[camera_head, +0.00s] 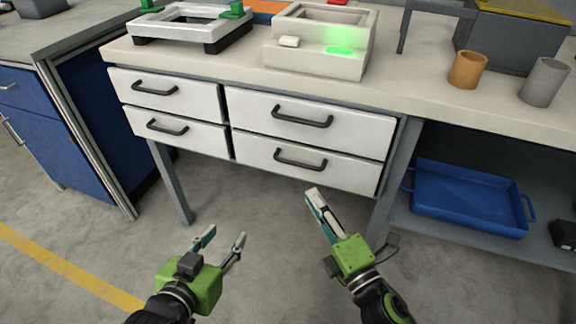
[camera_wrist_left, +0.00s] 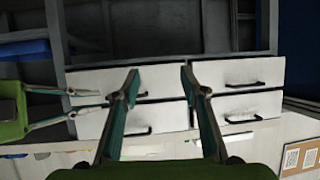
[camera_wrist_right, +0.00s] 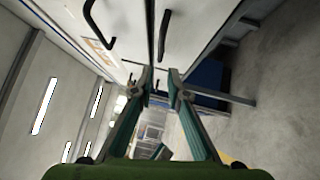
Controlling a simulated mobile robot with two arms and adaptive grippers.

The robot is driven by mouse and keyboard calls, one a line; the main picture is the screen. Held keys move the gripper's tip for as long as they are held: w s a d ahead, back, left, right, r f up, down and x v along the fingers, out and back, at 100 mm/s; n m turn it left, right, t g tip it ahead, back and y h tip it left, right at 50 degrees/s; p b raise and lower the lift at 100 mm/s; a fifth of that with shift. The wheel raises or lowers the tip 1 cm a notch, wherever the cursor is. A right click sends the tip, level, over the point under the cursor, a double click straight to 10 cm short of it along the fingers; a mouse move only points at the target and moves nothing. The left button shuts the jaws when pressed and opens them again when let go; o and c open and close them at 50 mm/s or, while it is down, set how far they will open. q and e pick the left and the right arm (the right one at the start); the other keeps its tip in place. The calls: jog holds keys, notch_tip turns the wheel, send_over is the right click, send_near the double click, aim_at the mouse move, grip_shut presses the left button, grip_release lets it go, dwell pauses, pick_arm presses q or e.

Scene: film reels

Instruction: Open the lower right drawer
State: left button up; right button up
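The lower right drawer (camera_head: 340,169) is a white front in the bench, closed, with a dark bar handle (camera_head: 300,159). It also shows in the right wrist view (camera_wrist_right: 195,30), turned sideways, and in the left wrist view (camera_wrist_left: 165,78), upside down. My right gripper (camera_head: 318,200) is partly open and empty, in front of and below this drawer, apart from the handle. It also appears at the left of the left wrist view (camera_wrist_left: 103,99). My left gripper (camera_head: 226,236) is open and empty, lower and further left, in front of the bench and touching nothing.
The upper right drawer (camera_head: 350,126) and two left drawers are closed. A bench leg (camera_head: 172,180) stands left and another right of the drawers. A blue tray (camera_head: 465,200) lies on the lower shelf at right. The floor before the drawers is clear.

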aim_at(292, 161)
pick_arm(q)
jog(key=shift+w+d+r+t, duration=0.15)
jog(key=shift+w+r+t, duration=0.15)
jog(key=shift+r, duration=0.25)
jog(key=shift+w+d+r+t, duration=0.1)
jog(key=shift+w+r+t, duration=0.15)
jog(key=shift+r, duration=0.25)
pick_arm(e)
jog(key=shift+x, duration=6.15)
jog(key=shift+f, duration=0.1)
grip_shut()
